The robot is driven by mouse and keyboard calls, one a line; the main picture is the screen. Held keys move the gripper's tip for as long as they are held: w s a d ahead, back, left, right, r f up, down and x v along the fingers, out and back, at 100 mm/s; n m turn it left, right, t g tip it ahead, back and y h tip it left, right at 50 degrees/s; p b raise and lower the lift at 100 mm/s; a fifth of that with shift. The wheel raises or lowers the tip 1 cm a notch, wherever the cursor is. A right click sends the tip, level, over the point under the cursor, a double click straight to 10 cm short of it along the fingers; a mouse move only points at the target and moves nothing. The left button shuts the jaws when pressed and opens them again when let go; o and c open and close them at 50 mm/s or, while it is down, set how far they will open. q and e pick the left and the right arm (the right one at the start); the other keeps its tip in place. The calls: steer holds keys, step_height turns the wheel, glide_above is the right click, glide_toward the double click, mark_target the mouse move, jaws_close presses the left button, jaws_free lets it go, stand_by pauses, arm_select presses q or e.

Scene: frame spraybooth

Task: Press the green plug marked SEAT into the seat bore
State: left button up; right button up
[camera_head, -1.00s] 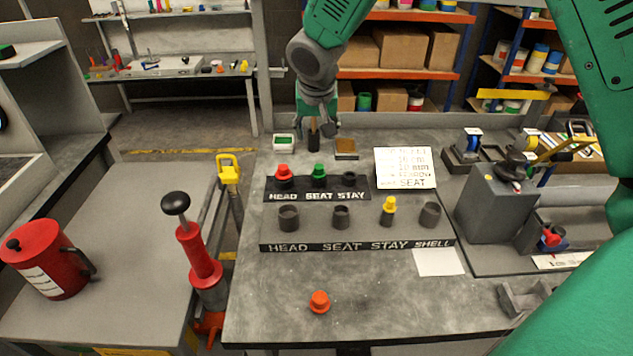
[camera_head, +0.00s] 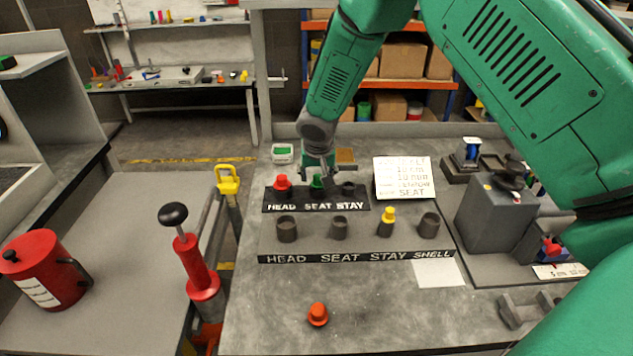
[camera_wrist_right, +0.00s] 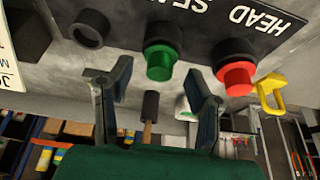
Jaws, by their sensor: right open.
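The green plug (camera_head: 316,183) stands in the SEAT place of the small rack (camera_head: 315,206) marked HEAD SEAT STAY. In the right wrist view the green plug (camera_wrist_right: 160,60) lies ahead of my right gripper (camera_wrist_right: 160,72), between its spread fingers and apart from them. In the head view my right gripper (camera_head: 317,172) is just above and behind the green plug and partly covers it. It is open and empty. The seat bore (camera_head: 339,228) is an open grey cup above the SEAT label on the front block (camera_head: 355,257). My left gripper is not in view.
A red plug (camera_head: 282,183) stands left of the green one. A yellow plug (camera_head: 387,215) stands in the STAY bore. An orange plug (camera_head: 317,314) lies on the front table. A sign (camera_head: 404,178) and grey fixture (camera_head: 495,205) are to the right. The front middle is mostly clear.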

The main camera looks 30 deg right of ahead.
mark_target(318, 177)
steer(key=shift+d+x, duration=0.2)
steer(key=shift+x, duration=0.75)
steer(key=shift+a+r, duration=0.15)
steer(key=c, duration=0.8)
steer(key=shift+a, duration=0.1)
steer(key=r, duration=0.9)
steer(key=shift+s+r, duration=0.25)
steer(key=s+a+n+p, duration=0.1)
steer(key=s+n, duration=0.1)
steer(key=s, duration=0.3)
steer(key=s+a+r+n+y+p, duration=0.1)
steer(key=s+a+n, duration=0.1)
steer(key=s, duration=0.3)
steer(key=s+a+r+n+y+p, duration=0.1)
steer(key=s+a+n, duration=0.1)
steer(key=s, duration=0.3)
steer(key=shift+s+a+p, duration=0.1)
steer(key=shift+s+p, duration=0.2)
steer(key=shift+p, duration=0.05)
